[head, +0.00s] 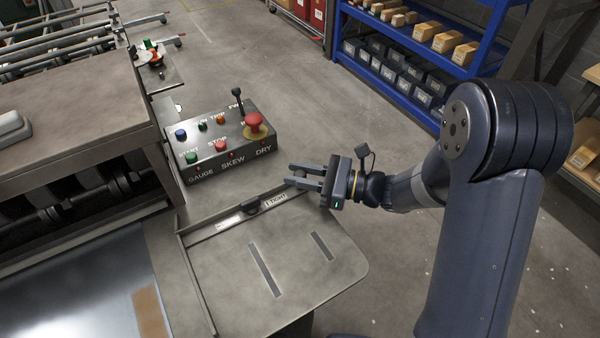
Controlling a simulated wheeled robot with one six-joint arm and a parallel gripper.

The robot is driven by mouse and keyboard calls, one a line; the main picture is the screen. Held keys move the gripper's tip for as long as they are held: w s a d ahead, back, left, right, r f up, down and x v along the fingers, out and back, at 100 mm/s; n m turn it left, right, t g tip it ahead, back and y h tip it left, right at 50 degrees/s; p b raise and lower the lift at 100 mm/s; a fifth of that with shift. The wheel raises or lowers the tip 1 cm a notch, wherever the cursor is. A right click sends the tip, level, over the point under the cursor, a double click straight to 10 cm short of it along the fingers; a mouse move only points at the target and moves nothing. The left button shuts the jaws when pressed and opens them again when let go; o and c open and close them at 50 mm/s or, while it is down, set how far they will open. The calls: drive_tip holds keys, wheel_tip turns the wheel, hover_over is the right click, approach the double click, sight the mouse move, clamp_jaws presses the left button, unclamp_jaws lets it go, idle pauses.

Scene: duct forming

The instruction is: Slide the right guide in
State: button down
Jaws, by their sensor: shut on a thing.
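The right guide's label plate (276,200) lies on a slotted rail along the back of the metal side table. A small dark block (250,207) sits on this rail, left of the label. My gripper (292,176) is low over the rail's right end, its fingers pointing left. It is shut on a small part that looks to belong to the right guide. The fingers mostly hide this part, and I cannot see exactly how it is gripped. The dark block is apart from the fingertips.
A control box (218,146) with buttons, a lever and a red stop knob stands just behind and left of my gripper. The side table (215,270) is clear, with two dark slots. Machine rollers (60,212) are at left. A blue shelf (385,95) stands behind.

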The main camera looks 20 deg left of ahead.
sight(275, 200)
drive_tip(key=s+a, duration=0.2)
drive_tip(key=s+a+b, duration=0.1)
drive_tip(key=s+a, duration=0.1)
drive_tip(key=s, duration=0.1)
idle(0.3)
drive_tip(key=c, duration=1.6)
unclamp_jaws()
drive_tip(key=o, duration=0.3)
drive_tip(key=shift+s+a, duration=0.1)
drive_tip(key=shift+s, duration=0.05)
drive_tip(key=shift+o, duration=0.5)
